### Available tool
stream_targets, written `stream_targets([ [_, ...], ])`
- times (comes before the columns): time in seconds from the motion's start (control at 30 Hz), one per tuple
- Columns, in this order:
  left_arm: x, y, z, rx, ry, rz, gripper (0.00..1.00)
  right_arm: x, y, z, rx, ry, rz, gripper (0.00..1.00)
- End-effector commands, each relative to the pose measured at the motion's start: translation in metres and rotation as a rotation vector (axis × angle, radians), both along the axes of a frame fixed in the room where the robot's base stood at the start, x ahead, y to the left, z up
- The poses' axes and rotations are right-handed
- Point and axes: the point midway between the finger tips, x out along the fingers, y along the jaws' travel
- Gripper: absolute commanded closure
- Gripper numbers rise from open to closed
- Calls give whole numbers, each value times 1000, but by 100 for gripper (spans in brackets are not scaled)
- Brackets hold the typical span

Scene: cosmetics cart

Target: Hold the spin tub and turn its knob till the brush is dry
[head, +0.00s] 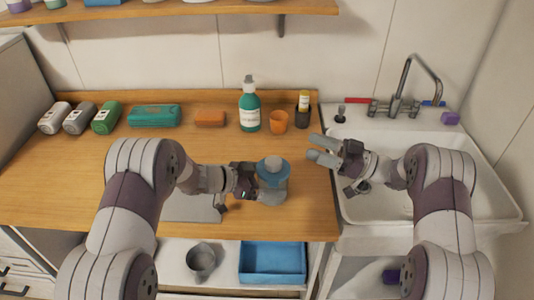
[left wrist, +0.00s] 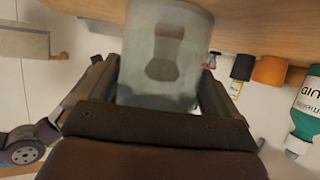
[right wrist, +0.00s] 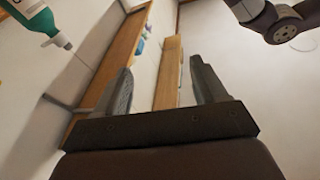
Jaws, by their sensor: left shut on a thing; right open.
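The spin tub (head: 272,182) stands at the counter's front right, a pale body with a blue lid and a round grey knob (head: 273,162) on top. My left gripper (head: 256,184) is shut on the tub's side from the left. In the left wrist view the translucent tub (left wrist: 168,60) sits between both fingers, with a darker waisted shape showing in its wall; I cannot tell if that is the brush. My right gripper (head: 315,149) is open and empty, right of the tub, near the sink's left edge. Its open fingers also show in the right wrist view (right wrist: 160,85).
The white sink (head: 490,190) is at right. A blue tray (head: 272,282) and a grey jug (head: 201,260) sit on the lower shelf.

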Motion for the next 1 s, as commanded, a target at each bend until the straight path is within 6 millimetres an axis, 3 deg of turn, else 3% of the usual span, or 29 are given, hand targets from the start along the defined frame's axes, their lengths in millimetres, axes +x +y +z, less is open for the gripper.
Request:
stream_targets([
  [0.03,0,0,0,1,0,0,48,-4,-14,-22,-83,-21,-3,29],
  [0.1,0,0,0,1,1,0,48,-12,-12,-42,-186,-73,29,29],
  [0.2,0,0,0,1,1,0,48,-15,-4,-53,-255,-133,50,29],
  [0.63,0,0,0,1,1,0,48,0,91,-52,-253,-145,48,29],
  [0.8,0,0,0,1,1,0,48,3,108,-52,-253,-143,45,29],
  [1.0,0,0,0,1,1,0,48,4,110,-52,-251,-142,44,29],
])
